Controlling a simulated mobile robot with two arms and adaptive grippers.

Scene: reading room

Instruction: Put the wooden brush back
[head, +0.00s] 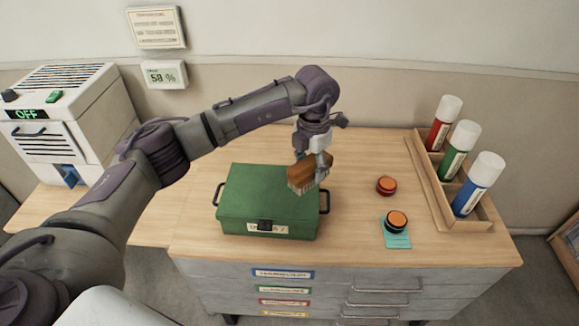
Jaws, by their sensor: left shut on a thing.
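The wooden brush (302,178) has a brown back and pale bristles facing down. My left gripper (318,160) is shut on the brush and holds it above the right side of the green box (262,185). The box stands on the wooden desk with its lid closed, a dark latch and a label on its front, and dark handles at its sides. Whether the brush touches the lid cannot be told for certain. My right gripper is not in view.
A wooden rack (432,188) with red, green and blue bottles stands on the right. A white machine (75,115) reading OFF is left. Labelled drawers (330,289) are below.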

